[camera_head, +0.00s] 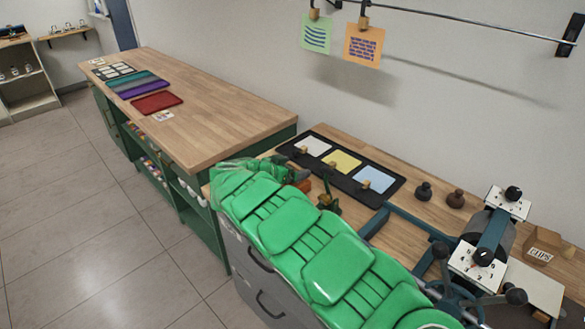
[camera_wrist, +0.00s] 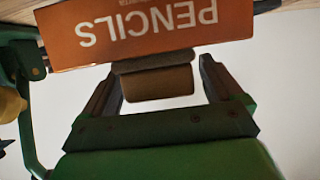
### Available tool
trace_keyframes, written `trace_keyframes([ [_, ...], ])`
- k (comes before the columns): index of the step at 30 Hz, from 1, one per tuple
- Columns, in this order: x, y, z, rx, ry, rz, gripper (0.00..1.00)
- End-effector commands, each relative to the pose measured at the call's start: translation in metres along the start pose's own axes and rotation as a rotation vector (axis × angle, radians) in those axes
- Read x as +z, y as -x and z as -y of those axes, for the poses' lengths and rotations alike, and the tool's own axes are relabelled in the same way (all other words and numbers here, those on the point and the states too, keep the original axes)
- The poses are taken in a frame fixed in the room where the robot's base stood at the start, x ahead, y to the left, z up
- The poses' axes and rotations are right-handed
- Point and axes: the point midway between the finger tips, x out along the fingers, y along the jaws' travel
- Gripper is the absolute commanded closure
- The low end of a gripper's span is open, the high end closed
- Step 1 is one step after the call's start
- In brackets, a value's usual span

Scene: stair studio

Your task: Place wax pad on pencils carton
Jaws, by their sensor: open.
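In the wrist view the orange pencils carton (camera_wrist: 120,35) shows its lettered face, with the word PENCILS upside down. A brown block, which looks like the wax pad (camera_wrist: 157,84), lies against the carton's edge on the side nearest me and seems to touch it. I cannot tell how fully the carton bears it. My gripper (camera_wrist: 161,70) is open, one dark finger on each side of the pad, with a gap at the right finger. In the head view a bit of orange, likely the carton (camera_head: 304,185), shows beside my green arm; the pad is hidden there.
A yellow-topped green fixture (camera_head: 327,199) stands close to the carton. A black board (camera_head: 397,190) with white, yellow and blue panels lies behind. Two dark knobbed weights (camera_head: 455,198), a clamp machine (camera_head: 490,240) and a clips box (camera_head: 543,244) stand right. The long wooden counter (camera_head: 220,110) is mostly clear.

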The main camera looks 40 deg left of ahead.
Motion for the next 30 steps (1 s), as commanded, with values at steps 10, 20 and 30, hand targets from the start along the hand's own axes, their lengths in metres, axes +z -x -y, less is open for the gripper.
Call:
trace_keyframes([
  [10, -0.004, 0.009, 0.001, -0.001, 0.000, -0.001, 0.07],
  [20, -0.004, 0.064, 0.001, -0.004, 0.000, -0.002, 0.07],
  [30, -0.003, 0.111, 0.000, 0.001, 0.000, -0.001, 0.07],
])
